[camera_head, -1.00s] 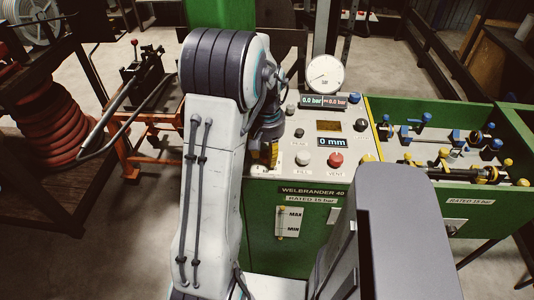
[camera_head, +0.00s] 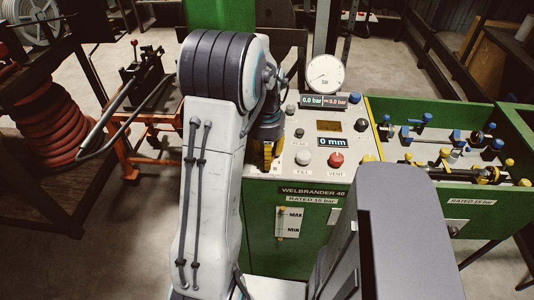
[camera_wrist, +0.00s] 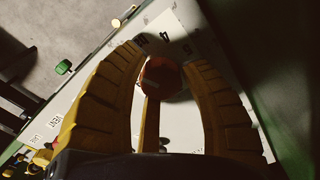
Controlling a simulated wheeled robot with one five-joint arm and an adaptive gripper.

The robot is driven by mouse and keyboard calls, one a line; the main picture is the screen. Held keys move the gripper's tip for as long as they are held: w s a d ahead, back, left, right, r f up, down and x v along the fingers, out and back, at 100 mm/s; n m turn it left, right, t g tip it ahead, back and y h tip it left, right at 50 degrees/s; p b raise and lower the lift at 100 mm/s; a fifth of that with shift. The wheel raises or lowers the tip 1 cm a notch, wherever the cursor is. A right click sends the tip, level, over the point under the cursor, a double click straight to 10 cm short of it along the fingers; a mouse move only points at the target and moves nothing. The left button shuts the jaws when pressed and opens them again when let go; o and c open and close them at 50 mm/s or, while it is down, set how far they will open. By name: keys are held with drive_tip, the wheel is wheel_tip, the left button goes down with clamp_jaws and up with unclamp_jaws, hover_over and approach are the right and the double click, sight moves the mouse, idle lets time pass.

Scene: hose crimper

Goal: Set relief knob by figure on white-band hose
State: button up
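My gripper (camera_head: 266,158) points down over the left end of the green machine's panel in the head view. In the wrist view its yellow fingers (camera_wrist: 161,62) are spread, one on each side of a round red-brown knob (camera_wrist: 160,76). I cannot tell whether they touch it. Printed figures, a 4 and a 5 among them, show on the white panel beyond the knob. A yellow strip runs below the knob. The knob is hidden in the head view. Hoses with yellow and blue ends lie in the green trough (camera_head: 400,172); I cannot make out a white band.
The panel has a pressure gauge (camera_head: 325,74), a 0.0 bar display (camera_head: 323,101), a 0 mm display (camera_head: 333,142), a red VENT button (camera_head: 336,159) and a pale FILL button (camera_head: 303,158). An orange-framed stand (camera_head: 135,150) is at left.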

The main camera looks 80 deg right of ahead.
drive_tip(key=o, duration=0.4)
drive_tip(key=shift+r, duration=0.1)
drive_tip(key=shift+d, duration=0.1)
wheel_tip(320, 180, up, 12)
idle(0.5)
drive_tip(key=shift+o, duration=0.2)
